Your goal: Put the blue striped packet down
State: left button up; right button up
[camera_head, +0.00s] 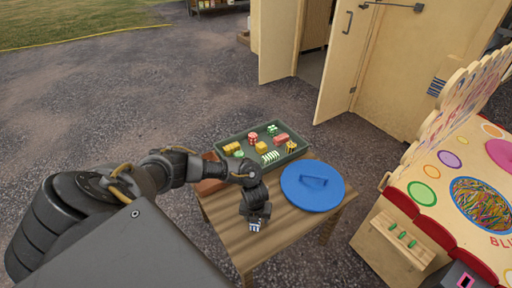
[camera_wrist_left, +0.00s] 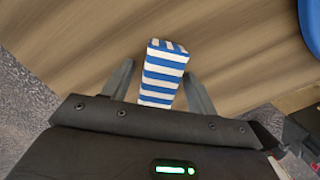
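The blue and white striped packet (camera_wrist_left: 163,75) stands between the two fingers of my left gripper (camera_wrist_left: 159,68) in the left wrist view. Strips of background show between the packet and the fingers, clearest on the left side, so the gripper looks open around it. The packet's lower end is hidden behind the gripper body. In the head view the packet (camera_head: 255,225) shows small at the end of my left gripper (camera_head: 256,218), over the front part of the wooden table (camera_head: 234,243). Whether it touches the table is unclear. My right gripper is not in view.
A green tray (camera_head: 298,151) with several sweets sits at the table's back. A blue round lid (camera_head: 312,186) lies right of my gripper. A reddish-brown box (camera_head: 210,184) is partly hidden behind my arm. A colourful stall (camera_head: 428,195) stands at the right. Table wood near the front is bare.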

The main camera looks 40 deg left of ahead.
pick_arm(q)
jog(key=shift+r, duration=0.25)
jog(key=r+p, duration=0.1)
jog(key=r, duration=0.2)
jog(key=r+p, duration=0.1)
jog(key=r, duration=0.3)
jog(key=s+r+p, duration=0.1)
jog(key=r, duration=0.2)
jog(key=shift+d+r, duration=0.2)
jog(key=shift+d, duration=0.05)
jog(key=shift+s+r+p, duration=0.15)
jog(key=shift+r+p, duration=0.3)
jog(key=shift+r, duration=0.2)
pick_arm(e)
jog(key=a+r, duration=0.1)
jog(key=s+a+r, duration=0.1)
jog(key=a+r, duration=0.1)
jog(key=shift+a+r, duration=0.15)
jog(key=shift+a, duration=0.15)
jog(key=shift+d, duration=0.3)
